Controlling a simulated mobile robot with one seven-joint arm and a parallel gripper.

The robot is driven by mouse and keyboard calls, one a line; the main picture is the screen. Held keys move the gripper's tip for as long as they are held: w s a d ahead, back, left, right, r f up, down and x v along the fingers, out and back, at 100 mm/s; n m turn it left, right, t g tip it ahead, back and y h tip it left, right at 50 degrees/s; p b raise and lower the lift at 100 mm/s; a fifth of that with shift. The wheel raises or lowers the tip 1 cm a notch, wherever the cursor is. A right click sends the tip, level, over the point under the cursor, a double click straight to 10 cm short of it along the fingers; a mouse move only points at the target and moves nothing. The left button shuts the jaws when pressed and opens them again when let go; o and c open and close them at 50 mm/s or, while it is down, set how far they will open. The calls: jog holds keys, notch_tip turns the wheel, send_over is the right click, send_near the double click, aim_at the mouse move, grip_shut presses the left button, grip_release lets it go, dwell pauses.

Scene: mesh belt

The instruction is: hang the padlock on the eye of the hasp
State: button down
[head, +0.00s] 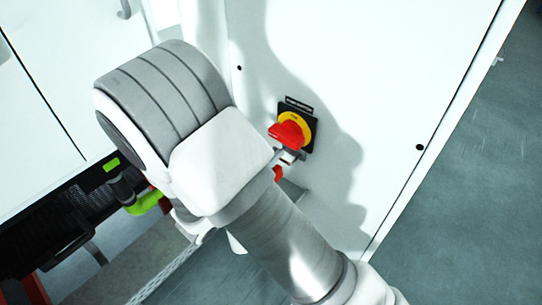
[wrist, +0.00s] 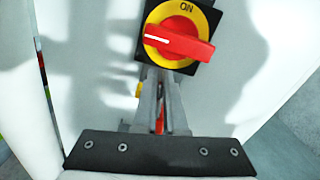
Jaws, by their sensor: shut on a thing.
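My gripper (head: 289,156) is in front of the white cabinet, just below the rotary switch. In the wrist view its two grey fingers (wrist: 163,78) reach up to the switch's lower edge and are shut on the red padlock (wrist: 160,121). Only a narrow red strip of the padlock shows between the fingers; a red part of it also shows below the fingers in the head view (head: 278,174). Its shackle cannot be made out. The eye of the hasp cannot be made out either; the fingers and switch cover that area. I cannot tell whether padlock and hasp touch.
The switch has a red handle (head: 287,133) on a yellow disc and black plate, close above the fingertips. The white cabinet panel (head: 370,90) is flat and clear to the right. A dark mesh belt (head: 60,225) and a green-yellow part (head: 145,203) lie at lower left.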

jog(key=shift+x, duration=1.45)
jog(key=shift+f+b, duration=0.65)
jog(key=shift+f, duration=0.15)
jog(key=shift+s+f, duration=0.2)
jog(key=shift+f, duration=0.25)
jog(key=c, duration=0.9)
grip_release()
jog(key=shift+s, duration=0.1)
jog(key=shift+s+a+f+b, duration=0.1)
jog(key=shift+s+a+b, duration=0.2)
jog(key=shift+s, duration=0.1)
jog(key=v, duration=1)
jog(key=r+v, duration=0.1)
jog(key=v, duration=0.5)
jog(key=shift+r+b, duration=0.15)
jog(key=shift+b, duration=0.2)
jog(key=shift+w+h, duration=0.1)
jog(key=shift+h, duration=0.2)
